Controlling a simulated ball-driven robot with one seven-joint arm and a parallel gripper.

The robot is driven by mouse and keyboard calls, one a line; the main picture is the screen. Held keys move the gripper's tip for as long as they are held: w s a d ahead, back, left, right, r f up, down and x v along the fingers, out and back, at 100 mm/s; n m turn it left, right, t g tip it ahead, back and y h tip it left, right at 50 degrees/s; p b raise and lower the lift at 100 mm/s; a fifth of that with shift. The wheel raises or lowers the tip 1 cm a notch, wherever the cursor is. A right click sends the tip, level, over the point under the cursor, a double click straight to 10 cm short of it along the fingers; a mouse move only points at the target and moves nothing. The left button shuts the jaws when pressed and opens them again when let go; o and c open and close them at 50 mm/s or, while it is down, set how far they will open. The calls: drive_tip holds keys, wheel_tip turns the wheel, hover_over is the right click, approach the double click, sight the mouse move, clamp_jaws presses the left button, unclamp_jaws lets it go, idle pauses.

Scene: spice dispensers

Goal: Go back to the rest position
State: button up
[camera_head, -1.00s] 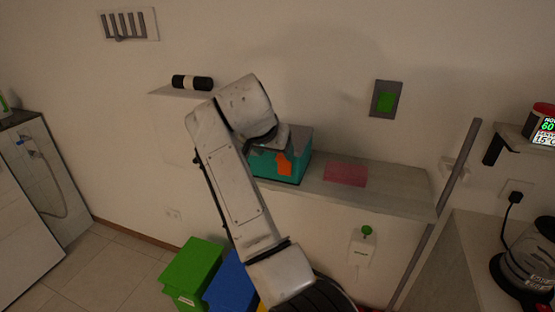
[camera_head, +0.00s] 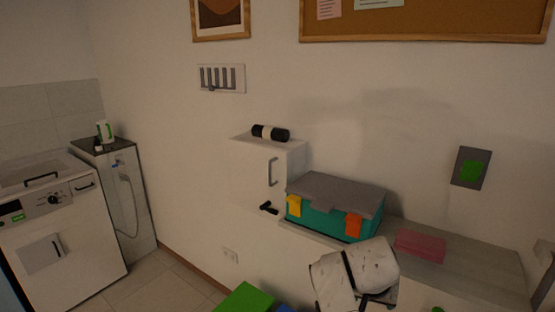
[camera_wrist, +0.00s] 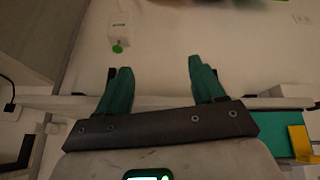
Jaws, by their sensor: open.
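My gripper (camera_wrist: 157,68) shows in the wrist view with its two green fingers spread apart and nothing between them. It is open and empty. In the head view only a pale part of my arm shows at the bottom, in front of the shelf (camera_head: 483,272); the gripper's fingers are not visible there. A teal toolbox (camera_head: 328,220) with a grey lid stands on the shelf above my arm in the picture. Part of it, with a yellow latch, shows at the right of the wrist view (camera_wrist: 282,142), apart from the fingers.
A pink block (camera_head: 420,246) lies on the shelf right of the toolbox. A white cabinet (camera_head: 255,175) carries a black-and-white cylinder (camera_head: 270,133). A green bin (camera_head: 247,299) stands low in front. A white washing machine (camera_head: 60,235) is at left. Some floor shows between.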

drive_tip(key=s+d+f+n+g+y, duration=0.1)
drive_tip(key=s+d+f, duration=0.1)
drive_tip(key=s+f, duration=0.5)
drive_tip(key=s+d+f+n+g, duration=0.15)
drive_tip(key=s+f, duration=0.25)
drive_tip(key=s, duration=0.8)
drive_tip(key=s+d+f+n+y, duration=0.1)
drive_tip(key=s+d+f, duration=0.1)
drive_tip(key=s+f, duration=0.5)
drive_tip(key=s+r+g+y, duration=0.1)
drive_tip(key=s, duration=1.2)
drive_tip(key=shift+a+n, duration=0.15)
drive_tip(key=shift+n, duration=0.3)
